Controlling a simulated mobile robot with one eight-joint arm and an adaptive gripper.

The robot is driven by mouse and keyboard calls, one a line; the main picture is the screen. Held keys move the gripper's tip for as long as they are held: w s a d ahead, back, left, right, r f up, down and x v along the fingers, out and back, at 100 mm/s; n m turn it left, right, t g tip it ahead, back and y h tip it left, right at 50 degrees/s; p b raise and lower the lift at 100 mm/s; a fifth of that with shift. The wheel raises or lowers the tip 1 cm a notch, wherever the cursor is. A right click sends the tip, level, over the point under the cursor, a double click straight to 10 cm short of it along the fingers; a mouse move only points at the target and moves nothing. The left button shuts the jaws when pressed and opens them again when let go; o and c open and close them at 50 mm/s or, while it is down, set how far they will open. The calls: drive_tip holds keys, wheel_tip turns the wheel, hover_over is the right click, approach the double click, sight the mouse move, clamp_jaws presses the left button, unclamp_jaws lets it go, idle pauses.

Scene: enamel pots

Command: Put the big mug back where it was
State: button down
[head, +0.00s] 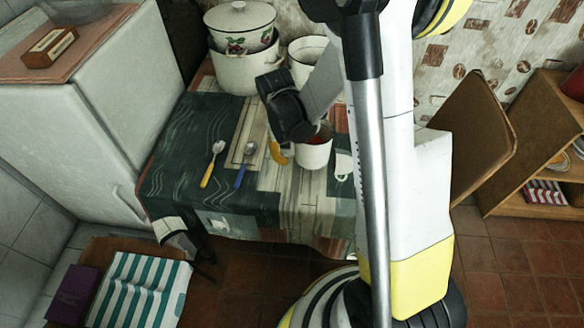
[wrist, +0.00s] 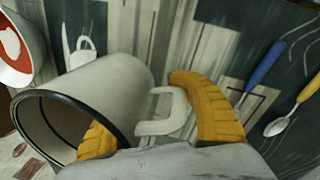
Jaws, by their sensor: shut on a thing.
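The big mug (head: 314,154) is white with a dark rim and stands at the right part of the table in the head view. In the wrist view the mug (wrist: 95,92) fills the left middle, its open mouth towards the lower left and its handle towards my gripper. My gripper (wrist: 150,128) has its yellow fingers shut on the mug, one at the mouth side and one beyond the handle. In the head view a yellow finger of my gripper (head: 279,153) shows left of the mug. I cannot tell whether the mug's base touches the cloth.
A yellow-handled spoon (head: 208,174) and a blue-handled one (head: 241,175) lie left of the mug. A lidded pot (head: 240,25) on a wider pot (head: 245,72) and a white pot (head: 303,62) stand at the back. A red-lined bowl (wrist: 10,72) is near the mug.

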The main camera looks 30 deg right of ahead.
sight(293, 170)
drive_tip(key=shift+f+b, duration=1.1)
drive_tip(key=shift+f, duration=0.85)
drive_tip(key=shift+f, duration=0.15)
drive_tip(key=c, duration=1.1)
unclamp_jaws()
drive_tip(key=r+p, duration=0.1)
drive_tip(key=r, duration=0.3)
drive_tip(key=a+r+p, duration=0.1)
drive_tip(key=r+p, duration=0.1)
drive_tip(key=r, duration=0.2)
drive_tip(key=r+p, duration=0.2)
drive_tip(key=r, duration=0.2)
drive_tip(key=shift+w+a+r, duration=0.1)
drive_tip(key=shift+w+a, duration=0.05)
drive_tip(key=shift+a, duration=0.2)
drive_tip(key=s+a+r+n+t, duration=0.1)
drive_tip(key=s+a+r+t, duration=0.2)
drive_tip(key=s+r, duration=0.3)
drive_tip(key=s+a+r+n+t+y, duration=0.1)
drive_tip(key=s+r+t, duration=0.3)
drive_tip(key=r, duration=0.5)
drive_tip(key=shift+s+a+r+t+y, duration=0.3)
drive_tip(key=shift+s+a, duration=0.6)
drive_tip(key=shift+s, duration=0.25)
